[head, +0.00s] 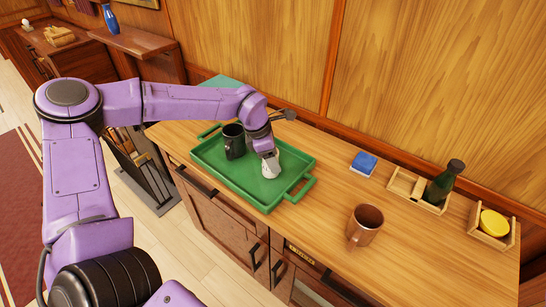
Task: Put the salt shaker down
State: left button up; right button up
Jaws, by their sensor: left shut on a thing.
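My left arm reaches in from the left over a green tray (268,199) on the wooden counter. My left gripper (269,158) is at the tray, pointing down, and is shut on a small whitish salt shaker (271,170). The shaker is over the right part of the tray; I cannot tell whether its base touches the tray floor. The gripper's fingers are partly hidden by its own body. A black mug (234,141) stands in the tray to the left of the gripper. My right gripper is not in view.
To the right on the counter (320,220) are a blue block (364,163), a brown mug (365,225), a wooden holder with a dark green bottle (445,182) and a wooden box with a yellow thing (494,223). The counter between tray and brown mug is clear.

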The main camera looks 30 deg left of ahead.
pick_arm(q)
jog(key=shift+f, duration=0.15)
jog(key=o, duration=1.2)
jog(key=b+v, duration=0.1)
jog(key=v, duration=0.9)
jog(key=shift+r, duration=0.35)
grip_shut()
dwell(0.3)
